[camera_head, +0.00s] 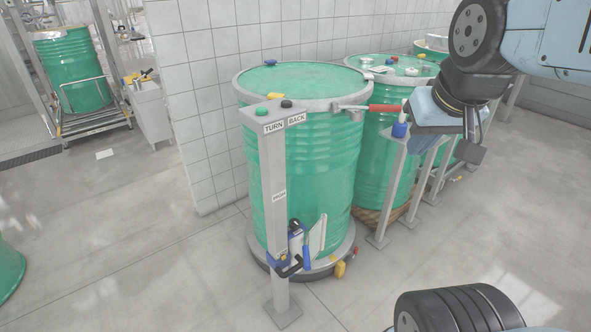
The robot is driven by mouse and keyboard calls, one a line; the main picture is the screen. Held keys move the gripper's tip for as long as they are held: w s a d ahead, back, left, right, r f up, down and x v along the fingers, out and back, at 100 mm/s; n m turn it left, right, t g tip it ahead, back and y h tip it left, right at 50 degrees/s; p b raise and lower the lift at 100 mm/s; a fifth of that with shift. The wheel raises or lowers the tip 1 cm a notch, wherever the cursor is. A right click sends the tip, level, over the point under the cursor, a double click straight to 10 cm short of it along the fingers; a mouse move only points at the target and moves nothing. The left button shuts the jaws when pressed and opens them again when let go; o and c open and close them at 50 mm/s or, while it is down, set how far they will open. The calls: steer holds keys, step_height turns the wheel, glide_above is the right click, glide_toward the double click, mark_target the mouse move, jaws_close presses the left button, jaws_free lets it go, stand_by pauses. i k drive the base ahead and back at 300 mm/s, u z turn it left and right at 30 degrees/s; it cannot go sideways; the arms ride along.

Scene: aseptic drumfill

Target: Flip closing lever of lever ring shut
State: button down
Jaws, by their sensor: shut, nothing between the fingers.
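A green drum (305,160) stands in the middle of the view, with a grey lever ring (250,95) around its lid. The closing lever (385,108) has a red grip and sticks out to the right from the front right of the ring, away from the drum wall. It looks roughly level. My gripper (472,152) is at the right, beyond the lever's free end and apart from it. It is shut and empty, and points down. Its fingertips are small and dark in this view.
A grey post (275,210) labelled "TURN BACK" with buttons stands close before the drum. More green drums (395,160) and posts (395,190) stand to the right, under my arm. A tiled wall (205,110) is behind. The floor at the front left is mostly clear.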

mark_target(385, 108)
steer(key=k, duration=0.65)
steer(key=z, duration=0.35)
steer(key=i, duration=0.6)
steer(key=z, duration=0.35)
steer(key=i, duration=0.9)
steer(key=u, duration=0.65)
